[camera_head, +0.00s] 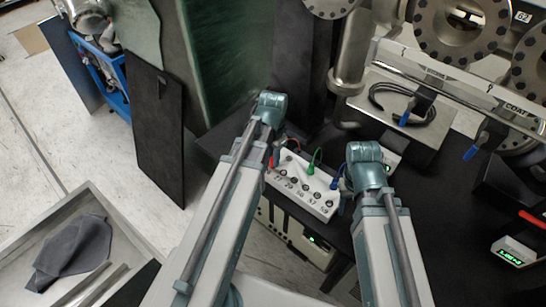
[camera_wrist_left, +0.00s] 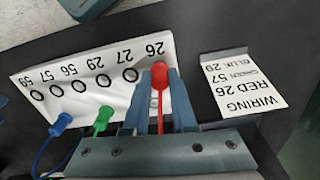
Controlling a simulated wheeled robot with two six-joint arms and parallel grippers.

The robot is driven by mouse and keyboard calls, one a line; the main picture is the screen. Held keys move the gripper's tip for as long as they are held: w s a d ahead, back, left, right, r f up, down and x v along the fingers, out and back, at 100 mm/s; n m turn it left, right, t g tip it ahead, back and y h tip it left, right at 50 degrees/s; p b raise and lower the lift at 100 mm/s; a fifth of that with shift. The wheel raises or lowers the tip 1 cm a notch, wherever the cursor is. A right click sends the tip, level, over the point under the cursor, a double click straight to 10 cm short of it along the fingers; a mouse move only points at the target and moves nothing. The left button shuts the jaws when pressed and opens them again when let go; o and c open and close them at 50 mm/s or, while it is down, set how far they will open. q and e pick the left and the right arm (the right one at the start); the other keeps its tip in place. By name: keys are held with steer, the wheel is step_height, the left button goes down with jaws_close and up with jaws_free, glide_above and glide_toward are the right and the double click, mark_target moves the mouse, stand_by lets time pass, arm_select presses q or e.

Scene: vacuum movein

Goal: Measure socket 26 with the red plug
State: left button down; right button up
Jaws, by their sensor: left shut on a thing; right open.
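The white socket box (camera_head: 303,187) stands on the black table, with a row of numbered sockets. In the left wrist view, the panel (camera_wrist_left: 90,80) appears upside down, with label 26 at its right end. My left gripper (camera_head: 275,157) is shut on the red plug (camera_wrist_left: 160,70), which also shows between its fingers (camera_wrist_left: 158,95). The plug's tip overlaps the panel just by label 26, and that socket's ring is hidden. I cannot tell whether the plug touches it. My right gripper (camera_head: 345,184) is open beside the box's right end.
A wiring card (camera_wrist_left: 240,85) beside the panel reads red 26, green 57, blue 29. A green plug (camera_wrist_left: 104,116) and a blue plug (camera_wrist_left: 61,124) are at the panel's lower edge. A tray with a coiled black cable (camera_head: 405,105) stands behind.

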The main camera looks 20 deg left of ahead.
arm_select(q)
steer(key=shift+f, duration=0.25)
arm_select(e)
steer(key=shift+f, duration=0.25)
arm_select(q)
steer(key=c, duration=0.6)
jaws_free()
steer(key=shift+c, duration=0.2)
steer(key=shift+r, duration=0.15)
arm_select(e)
steer(key=shift+r, duration=0.2)
arm_select(q)
step_height(320, 180, up, 14)
steer(key=p, duration=1.3)
steer(key=shift+f+p, duration=0.2)
steer(key=shift+p, duration=0.1)
arm_select(e)
step_height(320, 180, up, 14)
steer(key=shift+f, duration=0.2)
steer(key=shift+f, duration=0.1)
